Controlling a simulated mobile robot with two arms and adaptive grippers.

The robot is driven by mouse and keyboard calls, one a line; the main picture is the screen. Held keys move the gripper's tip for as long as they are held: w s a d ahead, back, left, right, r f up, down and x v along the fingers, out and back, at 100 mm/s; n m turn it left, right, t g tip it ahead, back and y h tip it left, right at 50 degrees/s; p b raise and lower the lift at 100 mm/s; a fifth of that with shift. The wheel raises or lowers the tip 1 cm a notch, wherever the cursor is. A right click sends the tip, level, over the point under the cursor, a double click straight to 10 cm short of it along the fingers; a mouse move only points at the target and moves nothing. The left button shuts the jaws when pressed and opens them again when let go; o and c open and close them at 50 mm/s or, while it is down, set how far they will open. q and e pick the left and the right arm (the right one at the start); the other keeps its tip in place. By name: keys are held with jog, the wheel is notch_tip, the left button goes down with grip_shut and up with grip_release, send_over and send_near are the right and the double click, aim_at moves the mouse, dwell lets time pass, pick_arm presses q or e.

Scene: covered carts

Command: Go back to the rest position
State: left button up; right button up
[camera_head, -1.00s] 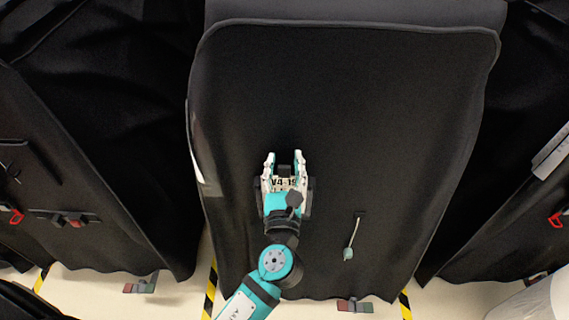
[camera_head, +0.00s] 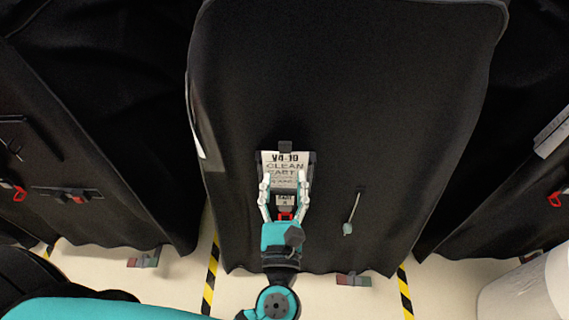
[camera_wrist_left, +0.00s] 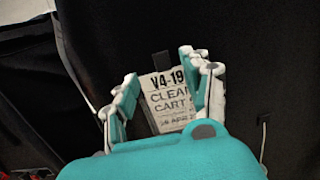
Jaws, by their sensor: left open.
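My left gripper (camera_head: 284,190) is open in front of the black covered cart in the middle of the head view. Between and beyond its fingers is a white label card (camera_head: 285,160) reading "V4-19 CLEAN CART", in a dark holder on the cover. In the left wrist view the open fingers (camera_wrist_left: 163,85) stand on either side of the card (camera_wrist_left: 168,98), and nothing is clearly held. A small red part shows low between the fingers in the head view. My right gripper is not in view.
The middle cart's black cover (camera_head: 340,90) hangs nearly to the pale floor (camera_head: 245,278). A cord with a pale toggle (camera_head: 348,228) hangs right of the label. More covered carts stand left (camera_head: 90,170) and right. Yellow-black tape (camera_head: 211,275) marks the floor.

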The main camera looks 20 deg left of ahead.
pick_arm(q)
jog(key=shift+s+d, duration=0.15)
jog(key=shift+s, duration=0.3)
notch_tip(320, 180, down, 21)
jog(key=d+n+g+h, duration=0.1)
jog(key=n+g+h, duration=0.2)
jog(key=g, duration=0.2)
jog(key=s+a+f+n+g+h, duration=0.1)
jog(key=s+f+n+g, duration=0.15)
jog(key=f, duration=0.65)
jog(key=s+a+f+n+g, duration=0.2)
jog(key=s+f+n, duration=0.15)
jog(key=f, duration=0.55)
jog(key=s+a+f+n+g, duration=0.4)
jog(key=s+f+n, duration=0.6)
jog(key=s, duration=0.3)
jog(key=s+a+f+n+g+h, duration=0.1)
jog(key=s+a+f+n+g, duration=0.3)
jog(key=s+f+n, duration=0.6)
jog(key=s+a+n, duration=0.1)
jog(key=s+a, duration=0.1)
jog(key=shift+s, duration=0.4)
